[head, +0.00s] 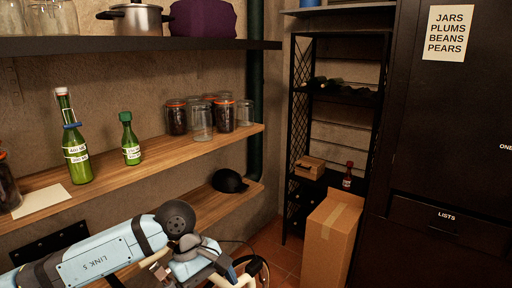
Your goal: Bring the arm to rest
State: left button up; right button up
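My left arm comes in from the lower left, with a light blue link marked LINK 5 and a round dark joint at its end. It lies in front of the lower wooden shelf (205,207). My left gripper (222,270) is at the bottom edge, beyond that joint, partly cut off and tangled in view with cables and beige and black parts. I cannot make out its fingertips or anything held. My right arm and gripper are not in view.
Two green bottles (77,150) and several jars (201,120) stand on the middle wooden shelf (150,168). A black cap-like object (229,181) lies on the lower shelf. A cardboard box (328,240) stands on the floor before a black rack (294,130). A dark cabinet (440,130) is at right.

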pick_arm(q)
jog(key=s+d+r+n+g+h, duration=0.2)
jog(key=s+d+n+h, duration=0.6)
jog(key=d+n+h, duration=0.4)
jog(key=w+a+f+n+t+y, duration=0.25)
jog(key=a+f+n+t, duration=0.35)
jog(key=n+t, duration=0.85)
jog(key=w+a+f+n+t+y, duration=0.1)
jog(key=a+f+n+t+y, duration=0.4)
jog(key=n, duration=1.6)
jog(key=s+a+f+n+g+y, duration=0.2)
jog(key=s+a+f+n+y, duration=0.1)
jog(key=s+a+f+n, duration=0.5)
jog(key=s+a+f+n+g+y, duration=0.3)
jog(key=s+f+n, duration=0.35)
jog(key=f, duration=0.45)
notch_tip(320, 180, up, 12)
jog(key=m+p, duration=0.1)
jog(key=p, duration=1.2)
jog(key=shift+a+t+p, duration=0.3)
jog(key=shift+a+t, duration=0.05)
jog(key=shift+t, duration=0.1)
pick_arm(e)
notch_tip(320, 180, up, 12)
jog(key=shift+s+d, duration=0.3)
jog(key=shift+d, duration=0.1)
